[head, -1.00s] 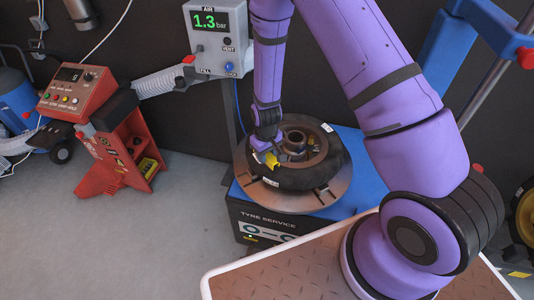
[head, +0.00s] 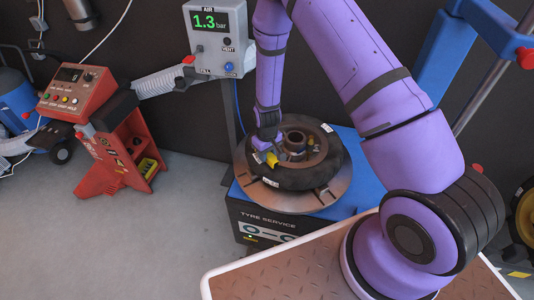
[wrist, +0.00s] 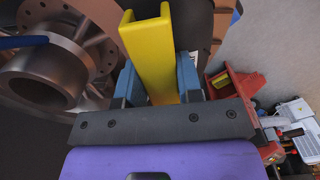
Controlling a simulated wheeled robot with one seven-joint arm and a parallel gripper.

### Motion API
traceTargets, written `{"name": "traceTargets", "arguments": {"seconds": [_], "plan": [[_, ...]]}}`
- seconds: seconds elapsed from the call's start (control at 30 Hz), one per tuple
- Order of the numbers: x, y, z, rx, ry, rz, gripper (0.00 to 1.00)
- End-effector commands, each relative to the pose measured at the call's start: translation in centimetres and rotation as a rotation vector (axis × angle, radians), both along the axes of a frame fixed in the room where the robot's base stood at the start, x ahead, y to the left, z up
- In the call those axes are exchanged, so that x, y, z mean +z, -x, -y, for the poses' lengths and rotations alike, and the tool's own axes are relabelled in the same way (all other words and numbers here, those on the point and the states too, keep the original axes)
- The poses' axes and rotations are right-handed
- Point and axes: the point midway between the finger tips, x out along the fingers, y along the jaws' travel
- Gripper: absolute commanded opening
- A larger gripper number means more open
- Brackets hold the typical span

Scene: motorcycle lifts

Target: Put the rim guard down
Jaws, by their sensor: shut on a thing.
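The rim guard is a yellow U-shaped channel (wrist: 150,50), held upright in the wrist view between blue finger pads. My gripper (wrist: 157,85) is shut on it. In the head view the yellow rim guard (head: 271,159) shows just below my gripper (head: 262,150), over the left part of the wheel with its black tyre (head: 320,173). The wheel lies flat on a round turntable (head: 290,203). I cannot tell whether the rim guard touches the tyre or rim.
The wheel hub (wrist: 40,80) is close on the left in the wrist view. The tyre machine (head: 262,222) stands under the turntable. A grey air box (head: 215,45) reading 1.3 bar is behind. A red control stand (head: 120,150) is at left, with clear floor between.

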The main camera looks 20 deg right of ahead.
Motion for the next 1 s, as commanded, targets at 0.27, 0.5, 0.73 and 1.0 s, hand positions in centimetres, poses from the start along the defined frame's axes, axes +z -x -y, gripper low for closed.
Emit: {"name": "traceTargets", "arguments": {"seconds": [0.27,0.5,0.73,1.0], "plan": [[-0.2,0.0,0.0,0.0,0.0,0.0,0.59],[0.0,0.0,0.0,0.0,0.0,0.0,0.59],[2.4,-0.1,-0.1,0.001,-0.001,0.003,0.59],[7.3,-0.1,0.0,0.0,0.0,0.004,0.59]]}}
